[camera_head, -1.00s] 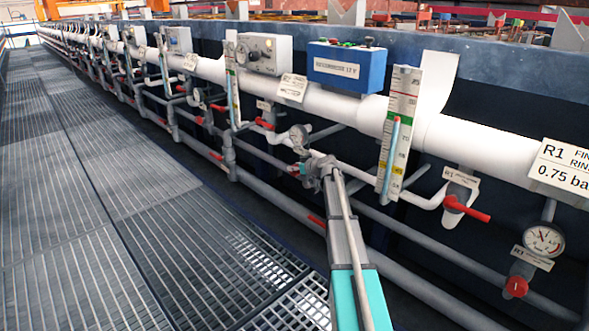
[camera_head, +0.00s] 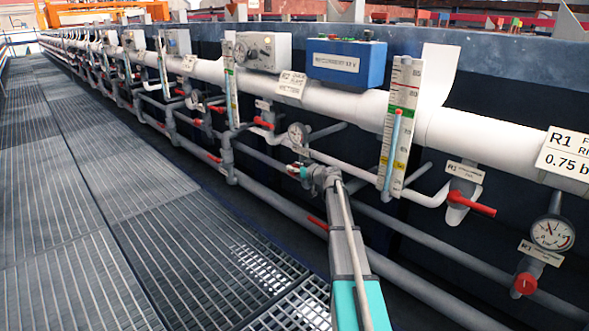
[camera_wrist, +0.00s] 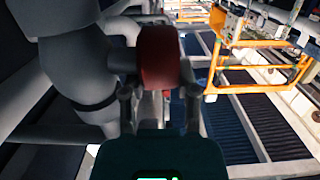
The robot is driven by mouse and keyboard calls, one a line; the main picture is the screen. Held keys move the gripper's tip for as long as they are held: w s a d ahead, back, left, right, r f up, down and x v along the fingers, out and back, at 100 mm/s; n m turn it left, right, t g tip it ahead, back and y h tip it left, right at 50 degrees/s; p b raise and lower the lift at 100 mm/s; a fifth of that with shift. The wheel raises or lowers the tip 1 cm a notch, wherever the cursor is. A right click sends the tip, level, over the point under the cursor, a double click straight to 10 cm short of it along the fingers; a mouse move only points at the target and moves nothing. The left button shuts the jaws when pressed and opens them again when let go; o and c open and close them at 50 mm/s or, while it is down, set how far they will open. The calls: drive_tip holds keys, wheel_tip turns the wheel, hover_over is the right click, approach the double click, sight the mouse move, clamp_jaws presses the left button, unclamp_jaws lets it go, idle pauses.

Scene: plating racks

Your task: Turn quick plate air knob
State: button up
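The red knob (camera_wrist: 159,57) fills the upper middle of the wrist view, on a grey valve body. In the head view a small patch of red (camera_head: 293,170) shows at my gripper (camera_head: 304,173), which largely hides it. The wrist view shows my two dark fingers (camera_wrist: 158,98) apart, one to each side just below the knob. I cannot tell whether they touch it. A round pressure gauge (camera_head: 297,133) stands just above my gripper, below a QUICK PLATE label (camera_head: 290,85).
A white pipe (camera_head: 340,102) and grey pipes (camera_head: 262,208) run along the blue tank wall. A flow tube (camera_head: 399,125), a red-handled valve (camera_head: 472,204) and another gauge with a red knob (camera_head: 525,283) are to the right. The grating walkway (camera_head: 95,200) is clear.

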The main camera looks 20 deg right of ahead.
drive_tip(key=o, duration=0.4)
drive_tip(key=shift+w+r+g+p, duration=0.1)
drive_tip(key=shift+r+g+p, duration=0.15)
drive_tip(key=shift+g+p, duration=0.7)
drive_tip(key=shift+a+p, duration=0.1)
drive_tip(key=shift+p, duration=0.5)
drive_tip(key=shift+w+g+h+p, duration=0.15)
drive_tip(key=shift+g+h+p, duration=0.2)
drive_tip(key=shift+p, duration=0.5)
drive_tip(key=shift+p, duration=0.3)
drive_tip(key=p+v, duration=0.5)
drive_tip(key=v, duration=0.9)
drive_tip(key=shift+s+a+r+g+p, duration=1.15)
drive_tip(key=shift+a+r+p, duration=1)
drive_tip(key=shift+a+p, duration=1)
drive_tip(key=shift+s+a+r+g+p, duration=0.85)
drive_tip(key=shift+s+a+r+p, duration=0.95)
drive_tip(key=shift+a+p, duration=1.35)
drive_tip(key=shift+s+a+r+g+p, duration=1)
drive_tip(key=shift+a+r+p, duration=1.45)
drive_tip(key=shift+a+p, duration=0.7)
